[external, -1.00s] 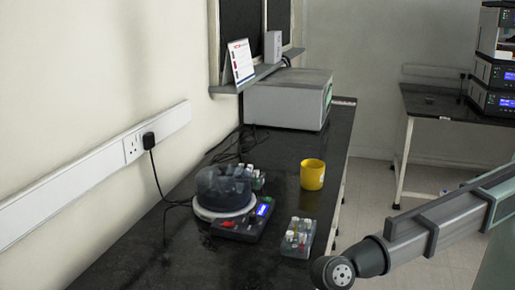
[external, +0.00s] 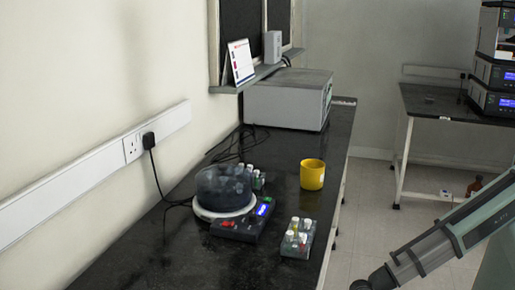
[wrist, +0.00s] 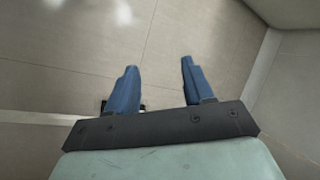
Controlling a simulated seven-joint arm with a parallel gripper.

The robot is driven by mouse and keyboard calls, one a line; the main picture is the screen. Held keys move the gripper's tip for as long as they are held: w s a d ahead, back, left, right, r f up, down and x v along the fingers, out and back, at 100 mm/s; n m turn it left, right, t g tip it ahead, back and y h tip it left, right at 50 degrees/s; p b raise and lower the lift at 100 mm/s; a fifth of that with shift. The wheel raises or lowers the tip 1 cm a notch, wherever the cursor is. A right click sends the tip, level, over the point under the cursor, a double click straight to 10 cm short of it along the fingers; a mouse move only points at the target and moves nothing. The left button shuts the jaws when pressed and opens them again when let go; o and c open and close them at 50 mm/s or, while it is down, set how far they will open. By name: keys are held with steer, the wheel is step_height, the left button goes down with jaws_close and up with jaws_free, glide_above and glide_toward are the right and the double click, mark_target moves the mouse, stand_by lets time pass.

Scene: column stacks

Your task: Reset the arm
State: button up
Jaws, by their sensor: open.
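My gripper (wrist: 158,80) shows in the wrist view with its two blue fingers apart and nothing between them. Below and beyond the fingers is bare tiled floor. In the external view my arm (external: 430,252) is at the lower right, clear of the black bench (external: 190,262); the fingers are not visible there.
On the bench stand a round dark-lidded device (external: 223,190) with a control panel, a rack of small tubes (external: 298,238), a yellow cup (external: 312,174) and a grey box (external: 288,100). A second table (external: 435,103) with stacked instruments (external: 495,72) is at the back right.

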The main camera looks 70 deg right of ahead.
steer(key=s+d+f+m+h, duration=0.1)
steer(key=s+d+f+m, duration=0.1)
steer(key=s+d, duration=0.8)
steer(key=s+d+f+m+g+h, duration=0.1)
steer(key=s+d+m, duration=0.3)
steer(key=s+d, duration=0.6)
steer(key=d+f+h, duration=0.1)
steer(key=d, duration=0.7)
steer(key=shift+s+f+g, duration=0.25)
steer(key=shift+g, duration=0.05)
steer(key=shift+a, duration=0.1)
steer(key=shift+c, duration=0.2)
